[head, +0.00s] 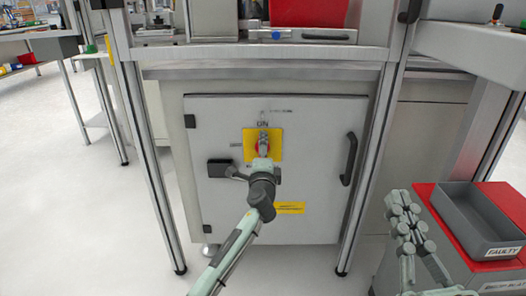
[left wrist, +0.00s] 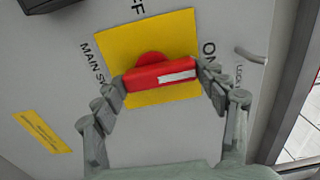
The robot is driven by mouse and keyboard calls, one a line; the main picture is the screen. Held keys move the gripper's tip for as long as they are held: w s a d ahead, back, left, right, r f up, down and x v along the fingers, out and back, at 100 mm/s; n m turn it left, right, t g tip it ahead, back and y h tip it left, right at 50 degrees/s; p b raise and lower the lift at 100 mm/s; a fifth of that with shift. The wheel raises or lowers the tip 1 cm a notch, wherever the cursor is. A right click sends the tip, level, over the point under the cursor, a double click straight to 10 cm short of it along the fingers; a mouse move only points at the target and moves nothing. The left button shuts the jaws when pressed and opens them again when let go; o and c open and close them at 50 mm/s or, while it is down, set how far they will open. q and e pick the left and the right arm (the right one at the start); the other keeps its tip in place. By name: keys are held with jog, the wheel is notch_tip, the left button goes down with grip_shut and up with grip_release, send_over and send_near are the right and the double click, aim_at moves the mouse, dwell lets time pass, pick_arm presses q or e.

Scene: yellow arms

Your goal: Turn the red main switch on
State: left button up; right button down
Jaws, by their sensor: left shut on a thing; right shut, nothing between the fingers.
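The red main switch (left wrist: 150,72) is a rotary handle with a white stripe on a yellow plate (left wrist: 125,32). In the left wrist view, its striped end points toward the ON label (left wrist: 209,50). The OFF label, partly cut off, is at the top. In the head view, the yellow plate (head: 249,137) is on the grey cabinet door, with ON above it. My left gripper (head: 263,148) covers most of the switch. Its fingers (left wrist: 163,78) are shut on the two ends of the handle. My right gripper (head: 404,212) is shut and empty, away from the cabinet.
The cabinet door (head: 320,205) has a black handle (head: 349,160) at right and a dark latch box (head: 220,168) left of the switch. Metal frame posts flank the door.

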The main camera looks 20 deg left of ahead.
pick_arm(q)
jog(key=o, duration=1.1)
jog(key=shift+o, duration=0.2)
jog(key=v, duration=1.2)
jog(key=shift+r, duration=0.1)
